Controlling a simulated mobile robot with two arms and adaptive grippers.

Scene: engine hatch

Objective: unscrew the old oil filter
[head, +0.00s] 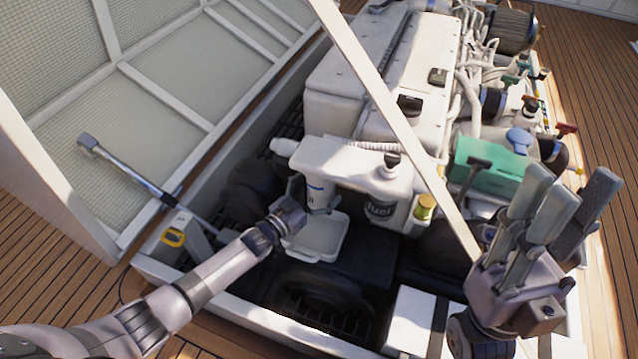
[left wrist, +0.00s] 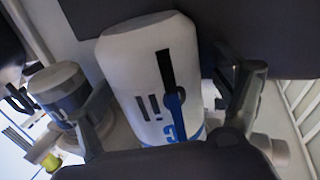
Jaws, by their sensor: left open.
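The old oil filter (head: 318,197) is a white cylinder with blue marks, hanging upright under a white housing on the engine's near side. In the left wrist view the filter (left wrist: 140,62) fills the middle, with a black stripe and a blue band. My left gripper (head: 292,212) is close beside it in the head view. In the left wrist view its open fingers stand on either side of the filter, and a gap shows at the right finger. Contact at the left finger is unclear. My right gripper (head: 562,205) is raised at the right, fingers up, apart and empty.
A white drip tray (head: 318,240) lies below the filter. A dark-labelled filter (head: 380,208) hangs close to its right. A hatch strut (head: 400,125) crosses diagonally. A long-handled tool (head: 130,170) leans at the left. A green box (head: 490,165) sits on the right.

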